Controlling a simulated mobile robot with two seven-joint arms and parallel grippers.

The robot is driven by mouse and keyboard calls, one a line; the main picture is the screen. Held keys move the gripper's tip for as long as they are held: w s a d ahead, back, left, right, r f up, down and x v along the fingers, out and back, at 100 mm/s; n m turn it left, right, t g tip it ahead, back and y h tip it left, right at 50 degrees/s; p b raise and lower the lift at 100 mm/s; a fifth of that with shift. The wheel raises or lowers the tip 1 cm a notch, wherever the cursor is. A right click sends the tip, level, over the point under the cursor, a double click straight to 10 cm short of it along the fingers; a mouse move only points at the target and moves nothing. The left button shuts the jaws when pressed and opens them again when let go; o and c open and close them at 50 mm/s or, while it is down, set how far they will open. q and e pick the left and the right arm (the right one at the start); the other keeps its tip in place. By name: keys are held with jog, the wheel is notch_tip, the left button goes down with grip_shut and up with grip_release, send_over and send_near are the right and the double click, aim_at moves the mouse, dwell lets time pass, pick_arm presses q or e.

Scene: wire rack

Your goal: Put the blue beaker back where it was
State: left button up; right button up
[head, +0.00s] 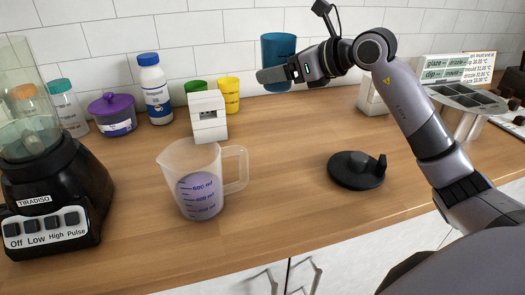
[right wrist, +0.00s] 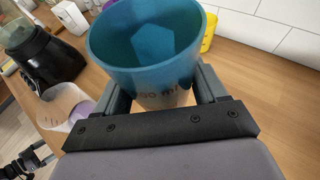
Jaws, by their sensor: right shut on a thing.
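The blue beaker (head: 279,48) is upright or nearly so, in front of the tiled wall near the back of the counter. My right gripper (head: 268,75) is shut on it, with the fingers on either side of its lower part. In the right wrist view the beaker (right wrist: 146,50) shows its open rim and dark volume print, and the gripper (right wrist: 165,92) grasps it. How far its base is above the counter is hard to tell. A dark mechanical shape at the lower left of the right wrist view may be my left gripper (right wrist: 25,160); its jaws are unclear.
A measuring jug (head: 205,165) with purple contents stands mid-counter; a black round base (head: 356,170) is to its right. A white block-like device (head: 208,116), green cup (head: 195,86) and yellow cup (head: 229,95) stand left of the beaker. A blender (head: 45,185) is far left.

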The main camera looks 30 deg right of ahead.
aim_at(277, 155)
jog(key=shift+w+d+r, duration=0.35)
jog(key=shift+w+r, duration=0.05)
jog(key=shift+r, duration=0.2)
notch_tip(277, 155, down, 20)
jog(key=shift+r+b, duration=0.2)
jog(key=shift+b, duration=0.1)
jog(key=shift+f, duration=0.1)
jog(key=shift+f, duration=0.15)
jog(key=o, duration=1.2)
